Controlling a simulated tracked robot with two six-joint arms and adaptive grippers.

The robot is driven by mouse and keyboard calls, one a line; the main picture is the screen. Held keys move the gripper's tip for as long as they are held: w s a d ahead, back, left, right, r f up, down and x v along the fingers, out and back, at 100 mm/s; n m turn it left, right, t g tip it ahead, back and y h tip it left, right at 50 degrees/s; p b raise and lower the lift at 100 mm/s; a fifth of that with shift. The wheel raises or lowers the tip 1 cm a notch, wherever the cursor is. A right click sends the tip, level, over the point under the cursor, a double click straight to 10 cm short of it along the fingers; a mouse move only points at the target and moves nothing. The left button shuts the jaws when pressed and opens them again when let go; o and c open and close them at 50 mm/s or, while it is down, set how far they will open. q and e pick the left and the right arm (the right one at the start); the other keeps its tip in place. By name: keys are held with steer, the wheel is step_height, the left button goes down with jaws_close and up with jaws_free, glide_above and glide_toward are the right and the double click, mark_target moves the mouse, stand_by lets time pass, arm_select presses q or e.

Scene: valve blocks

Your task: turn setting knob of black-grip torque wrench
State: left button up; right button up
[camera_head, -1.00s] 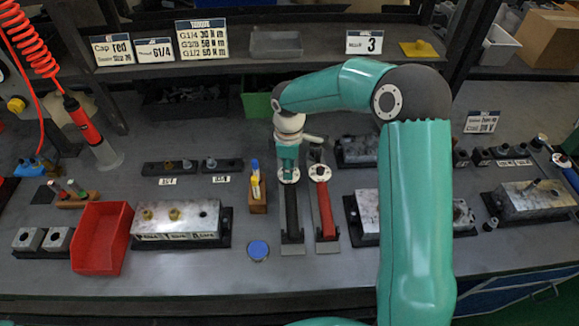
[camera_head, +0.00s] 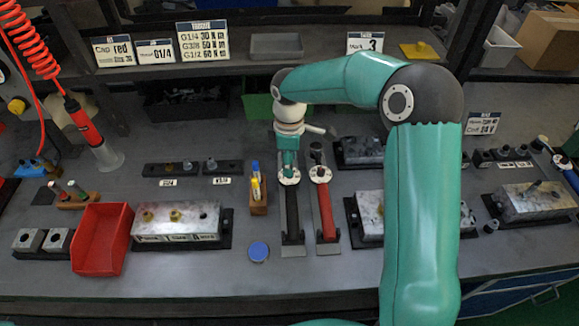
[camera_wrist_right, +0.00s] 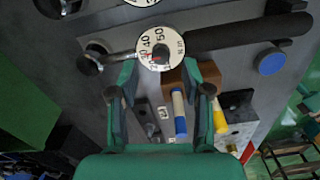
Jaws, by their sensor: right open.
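The black-grip torque wrench (camera_head: 292,212) lies on the bench with its handle toward me. Its round white dial (camera_wrist_right: 160,47) shows a red mark and numbers in the right wrist view, where the black handle runs to the right. My right gripper (camera_wrist_right: 160,70) is open and empty. Its two fingertips are spread at the near edge of the dial, one toward each side; I cannot tell whether they touch it. In the head view my right gripper (camera_head: 289,168) is at the dial end and partly covers it. My left gripper is not in view.
A red-grip torque wrench (camera_head: 326,212) lies close to the right. A wooden pen holder (camera_head: 258,205) stands close to the left. A blue round cap (camera_head: 258,251), a red bin (camera_head: 101,238) and valve blocks (camera_head: 178,221) are further left. Another block (camera_head: 369,214) is partly behind my arm.

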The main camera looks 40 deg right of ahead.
steer(key=shift+r, duration=2.3)
